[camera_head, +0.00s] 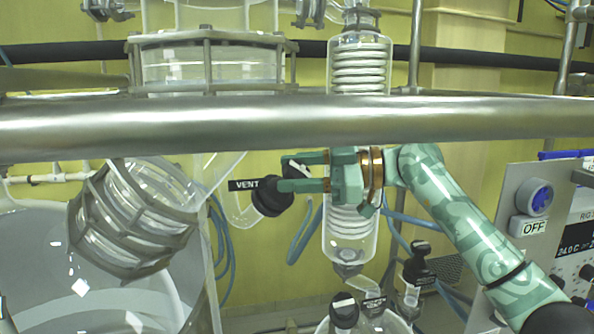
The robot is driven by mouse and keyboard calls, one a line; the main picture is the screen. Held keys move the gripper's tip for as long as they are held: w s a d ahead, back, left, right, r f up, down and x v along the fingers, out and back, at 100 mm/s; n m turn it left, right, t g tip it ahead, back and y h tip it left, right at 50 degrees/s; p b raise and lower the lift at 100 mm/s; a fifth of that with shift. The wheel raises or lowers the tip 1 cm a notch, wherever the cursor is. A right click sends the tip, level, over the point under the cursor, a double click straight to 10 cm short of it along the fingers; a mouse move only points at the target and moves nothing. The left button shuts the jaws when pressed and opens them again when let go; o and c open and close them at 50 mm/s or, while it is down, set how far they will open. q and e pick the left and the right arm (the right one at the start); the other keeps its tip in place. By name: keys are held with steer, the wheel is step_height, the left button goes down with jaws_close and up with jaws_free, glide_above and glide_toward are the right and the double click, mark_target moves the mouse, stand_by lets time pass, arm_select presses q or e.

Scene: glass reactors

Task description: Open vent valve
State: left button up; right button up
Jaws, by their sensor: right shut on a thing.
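The vent valve (268,197) is a black knob on a glass tube, with a black "VENT" label (245,184) at its left. My right gripper (300,172) comes in from the right, just below the horizontal steel bar. Its green fingers point left and are shut on the black handle of the valve, which has a white mark on top. The fingers hide part of the handle, so its exact turn is hard to tell. My left gripper is not in view.
A thick steel bar (420,117) crosses the view above my gripper. A glass condenser with a coil (358,65) stands behind my wrist. A tilted glass vessel (137,215) is at left. A control panel (528,200) with an "OFF" label stands at right. Black-capped bottle necks (344,312) are below.

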mark_target(297, 168)
steer(key=shift+f, duration=0.1)
steer(key=o, duration=1)
steer(key=shift+r, duration=0.5)
steer(key=r, duration=0.1)
steer(key=r+b, duration=0.1)
steer(key=r, duration=0.1)
steer(key=shift+s, duration=0.3)
steer(key=s+r+b, duration=0.3)
steer(key=s+r, duration=0.6)
steer(key=s, duration=0.4)
steer(key=shift+s, duration=0.15)
